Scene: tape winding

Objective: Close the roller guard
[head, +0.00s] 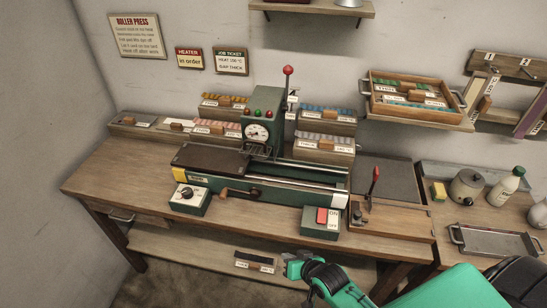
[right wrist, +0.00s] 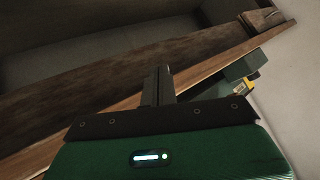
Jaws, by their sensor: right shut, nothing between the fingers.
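The green roller press (head: 285,190) stands on the wooden bench. A dark flat cover (head: 210,158), which looks like the roller guard, lies over the left part of the press. Bright metal rollers or rods (head: 308,168) show bare to its right. My right gripper (head: 291,266) is low in front of the bench, well apart from the press and cover. In the right wrist view its fingers (right wrist: 157,86) are together with nothing between them. The cover cannot be made out in that view. My left gripper is not in view.
A control box with a knob (head: 188,199) and a red-and-white switch box (head: 320,222) stand before the press. Strip bins (head: 326,143) line the back. A lower shelf (head: 200,252) runs beneath the bench.

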